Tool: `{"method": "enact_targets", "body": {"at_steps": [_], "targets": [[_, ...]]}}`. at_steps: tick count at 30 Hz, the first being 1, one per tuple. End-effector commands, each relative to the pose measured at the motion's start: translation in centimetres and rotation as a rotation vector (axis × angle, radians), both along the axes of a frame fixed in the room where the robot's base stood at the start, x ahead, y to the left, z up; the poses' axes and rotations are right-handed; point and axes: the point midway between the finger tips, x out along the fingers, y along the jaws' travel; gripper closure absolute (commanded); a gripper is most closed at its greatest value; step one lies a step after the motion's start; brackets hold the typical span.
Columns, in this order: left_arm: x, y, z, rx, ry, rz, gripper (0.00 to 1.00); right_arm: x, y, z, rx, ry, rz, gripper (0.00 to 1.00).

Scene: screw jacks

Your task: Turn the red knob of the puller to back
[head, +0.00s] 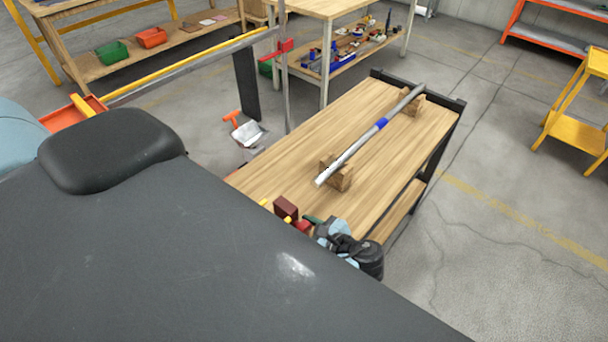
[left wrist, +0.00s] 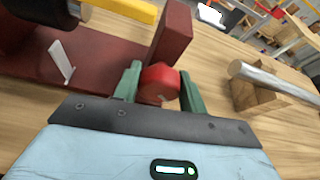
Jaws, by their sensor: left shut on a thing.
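The puller has a dark red frame (left wrist: 100,58) with an upright end block (left wrist: 172,36); the block (head: 286,208) also shows at the near edge of the bench in the head view. Its red knob (left wrist: 160,84) sits in front of that block. My left gripper (left wrist: 160,92) has its green fingers on both sides of the knob and is shut on it. In the head view the left gripper (head: 312,222) is small, and the knob (head: 303,226) is partly hidden. A yellow bar (left wrist: 122,9) and a dark round part lie at the puller's far side. My right gripper is not in view.
A grey rod (head: 350,150) with a blue band rests on two wooden blocks (head: 338,175) along the wooden bench (head: 290,160). A shelf table (head: 330,10) stands behind. A dustpan (head: 247,133) stands at the bench's left.

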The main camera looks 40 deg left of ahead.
Motion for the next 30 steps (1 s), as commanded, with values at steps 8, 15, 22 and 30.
{"method": "enact_targets", "body": {"at_steps": [8,15,22,30], "targets": [[-0.17,0.04,-0.07,-0.018,-0.219,0.001,0.81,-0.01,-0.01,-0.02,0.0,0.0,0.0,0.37],[-0.11,0.04,-0.03,-0.02,-0.246,0.0,0.81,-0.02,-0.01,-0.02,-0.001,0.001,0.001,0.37],[-0.11,0.04,-0.03,-0.02,-0.244,0.001,0.46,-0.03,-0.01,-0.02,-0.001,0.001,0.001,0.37],[-0.11,0.02,-0.03,-0.02,-0.244,0.0,0.37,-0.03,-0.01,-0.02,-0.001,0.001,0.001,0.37]]}}
